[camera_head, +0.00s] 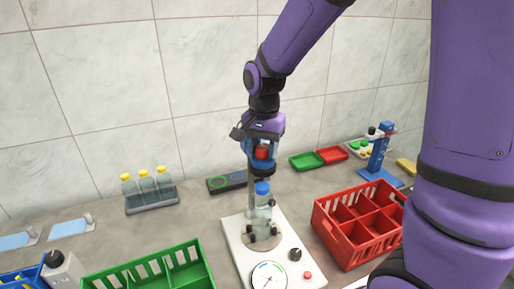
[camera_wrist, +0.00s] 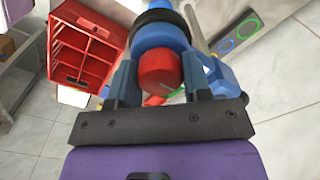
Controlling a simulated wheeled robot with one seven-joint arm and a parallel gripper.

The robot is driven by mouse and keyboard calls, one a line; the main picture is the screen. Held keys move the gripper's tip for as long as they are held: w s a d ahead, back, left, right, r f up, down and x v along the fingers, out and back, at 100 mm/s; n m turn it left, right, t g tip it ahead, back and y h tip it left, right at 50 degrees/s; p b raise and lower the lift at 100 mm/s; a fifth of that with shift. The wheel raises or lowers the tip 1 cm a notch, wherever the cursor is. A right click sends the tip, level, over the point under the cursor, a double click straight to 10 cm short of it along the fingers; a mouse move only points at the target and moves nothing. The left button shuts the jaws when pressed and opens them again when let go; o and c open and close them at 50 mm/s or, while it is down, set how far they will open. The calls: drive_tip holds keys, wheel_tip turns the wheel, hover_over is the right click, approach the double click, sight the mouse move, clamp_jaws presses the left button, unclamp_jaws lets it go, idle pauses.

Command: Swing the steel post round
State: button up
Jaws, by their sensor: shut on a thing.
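The steel post (camera_head: 252,196) stands upright on a white machine base (camera_head: 235,250), partly hidden behind a clear bottle. It bears a blue head (camera_head: 261,167) with a red knob (camera_head: 262,151). My gripper (camera_head: 262,150) points down at the top of the post and is shut on the red knob. In the wrist view the red knob (camera_wrist: 158,70) lies between the two fingers, with the blue head (camera_wrist: 160,35) beyond it. The bottle has a blue cap (camera_head: 262,187) and stands upright below the head, between black pegs on a round plate.
The base carries a dial (camera_head: 269,276), a black knob (camera_head: 295,254) and a red button (camera_head: 308,275). A red crate (camera_head: 345,252) stands to the right, a green crate (camera_head: 150,275) to the left. A rack of yellow-capped bottles (camera_head: 152,203) stands at the back left.

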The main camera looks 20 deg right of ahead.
drive_tip(key=shift+w+d+n, duration=0.2)
drive_tip(key=shift+d+n, duration=0.95)
drive_tip(key=shift+n, duration=0.35)
drive_tip(key=shift+w+d+n, duration=0.2)
drive_tip(key=shift+d+n, duration=0.3)
drive_tip(key=shift+n, duration=0.2)
drive_tip(key=shift+w+d+n, duration=0.3)
drive_tip(key=shift+d+n, duration=0.25)
drive_tip(key=shift+n, duration=0.25)
drive_tip(key=shift+w+d+n, duration=0.4)
drive_tip(key=shift+d+n, duration=0.05)
drive_tip(key=shift+n, duration=0.35)
drive_tip(key=shift+w+d+n, duration=0.35)
drive_tip(key=shift+d+n, duration=0.1)
drive_tip(key=shift+n, duration=0.35)
